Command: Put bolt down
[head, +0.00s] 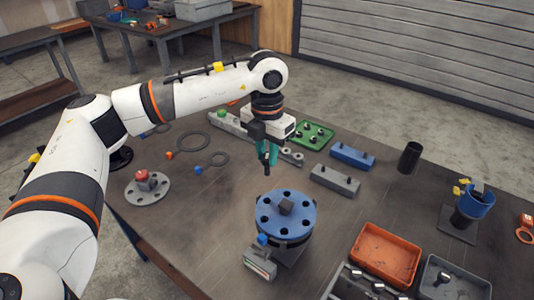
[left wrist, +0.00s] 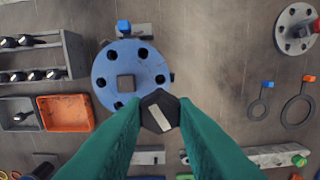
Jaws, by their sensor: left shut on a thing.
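My left gripper (head: 268,158) is shut on a dark bolt (left wrist: 160,112), held above the table behind the blue flange. In the left wrist view its hexagonal head with a pale stripe sits between the green fingers; its shank is hidden there. The blue flange (head: 286,221) is round, with several dark bolt holes and a grey square block on its centre. It also shows in the left wrist view (left wrist: 107,72), the bolt head overlapping its lower right edge. An orange tray (head: 388,234) stands right of the flange. My right gripper is not in view.
A bolt rack (head: 348,287) and a grey tray (head: 447,263) are at the front right. Grey and blue blocks (head: 335,180) and a green tray (head: 325,127) lie behind. A grey flange with a red knob (head: 146,189) and ring spanners (head: 209,143) are left. Table left of the blue flange is clear.

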